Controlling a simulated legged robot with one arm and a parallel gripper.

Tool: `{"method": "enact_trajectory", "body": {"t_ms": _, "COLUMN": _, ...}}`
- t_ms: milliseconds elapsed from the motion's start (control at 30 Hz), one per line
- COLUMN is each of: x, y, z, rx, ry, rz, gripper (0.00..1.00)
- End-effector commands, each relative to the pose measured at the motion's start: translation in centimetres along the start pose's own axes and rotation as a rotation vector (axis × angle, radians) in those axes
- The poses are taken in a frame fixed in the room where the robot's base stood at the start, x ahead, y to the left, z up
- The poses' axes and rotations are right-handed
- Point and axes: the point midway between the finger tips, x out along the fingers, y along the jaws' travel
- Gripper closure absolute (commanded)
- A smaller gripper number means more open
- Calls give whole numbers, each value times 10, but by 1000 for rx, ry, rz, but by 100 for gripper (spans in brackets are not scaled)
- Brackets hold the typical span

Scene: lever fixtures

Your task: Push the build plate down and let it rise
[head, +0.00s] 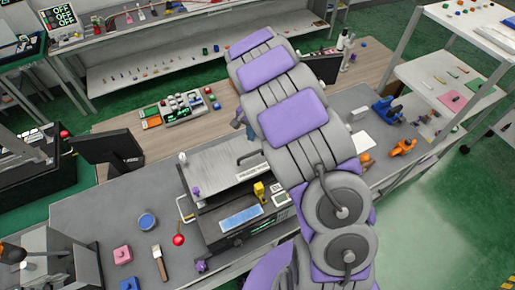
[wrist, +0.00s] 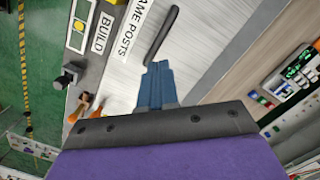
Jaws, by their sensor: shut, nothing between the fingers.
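A black-framed machine (head: 245,225) stands on the grey bench. Behind its front is a light grey metal panel (head: 205,168) with a dark bar handle (head: 249,156). In the wrist view the panel (wrist: 205,50) carries the handle (wrist: 161,35) and a white label; a "BUILD" label (wrist: 102,32) is beside it. I cannot tell for sure which part is the build plate. My gripper (wrist: 157,66) is shut and empty, its blue fingers over the panel just short of the handle in the picture. I cannot tell whether it touches. In the head view my arm mostly hides it.
A yellow part (head: 259,190) and a light blue panel (head: 240,218) are on the machine's front. A red ball knob (head: 178,240) stands left of it. A blue round dish (head: 147,221), pink block (head: 122,254) and brush (head: 159,262) lie farther left. A control box (head: 184,108) is behind.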

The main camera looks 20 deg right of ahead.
Motion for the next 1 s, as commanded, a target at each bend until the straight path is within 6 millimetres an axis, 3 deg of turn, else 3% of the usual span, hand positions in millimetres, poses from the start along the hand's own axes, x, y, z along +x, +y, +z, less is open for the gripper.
{"method": "enact_trajectory", "body": {"t_ms": 567, "x": 8, "y": -2, "z": 0, "rx": 1, "ry": -1, "rz": 1, "gripper": 100}}
{"method": "enact_trajectory", "body": {"t_ms": 1000, "x": 56, "y": -1, "z": 1, "rx": 1, "ry": -3, "rz": 3, "gripper": 100}}
